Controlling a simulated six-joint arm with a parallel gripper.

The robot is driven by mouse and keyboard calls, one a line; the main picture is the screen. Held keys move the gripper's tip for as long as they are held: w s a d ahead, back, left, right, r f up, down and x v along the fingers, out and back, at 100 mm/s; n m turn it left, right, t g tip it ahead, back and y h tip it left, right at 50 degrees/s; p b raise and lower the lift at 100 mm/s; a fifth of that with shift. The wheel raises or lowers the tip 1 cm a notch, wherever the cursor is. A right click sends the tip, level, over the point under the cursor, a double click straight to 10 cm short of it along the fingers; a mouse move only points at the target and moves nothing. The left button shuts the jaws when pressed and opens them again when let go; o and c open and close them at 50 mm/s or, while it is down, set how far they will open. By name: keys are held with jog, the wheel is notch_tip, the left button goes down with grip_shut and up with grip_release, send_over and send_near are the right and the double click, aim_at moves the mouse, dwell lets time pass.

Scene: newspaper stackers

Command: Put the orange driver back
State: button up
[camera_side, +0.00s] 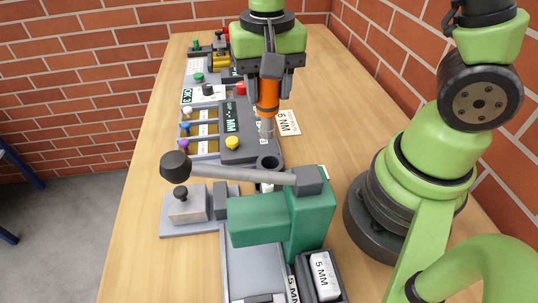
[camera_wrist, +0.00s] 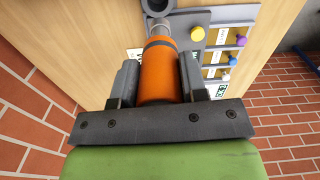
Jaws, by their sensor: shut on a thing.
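The orange driver (camera_side: 268,97) is upright, with an orange grip, a dark band and a grey metal lower end. My gripper (camera_side: 268,78) is shut on its orange grip. In the wrist view the driver (camera_wrist: 159,72) sits between the two fingers of my gripper (camera_wrist: 159,80). A dark ring-shaped holder (camera_side: 268,162) stands just below and in front of the driver's tip in the side view. It also shows at the top of the wrist view (camera_wrist: 157,6). I cannot tell whether the tip touches anything.
A green press (camera_side: 285,220) with a long grey lever (camera_side: 235,172) stands in front of the holder. A dark panel with a yellow knob (camera_side: 232,142) is just left of the driver. A "6 MM" card (camera_side: 287,122) lies to the right. Bare table lies right of the card.

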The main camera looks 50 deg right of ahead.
aim_at(271, 116)
jog(key=shift+n, duration=0.4)
jog(key=f, duration=0.3)
jog(key=s+f, duration=0.1)
jog(key=f, duration=0.1)
jog(key=shift+s+a, duration=0.1)
jog(key=shift+a, duration=0.25)
jog(key=shift+f, duration=2.45)
jog(key=shift+f, duration=0.1)
jog(key=o, duration=1)
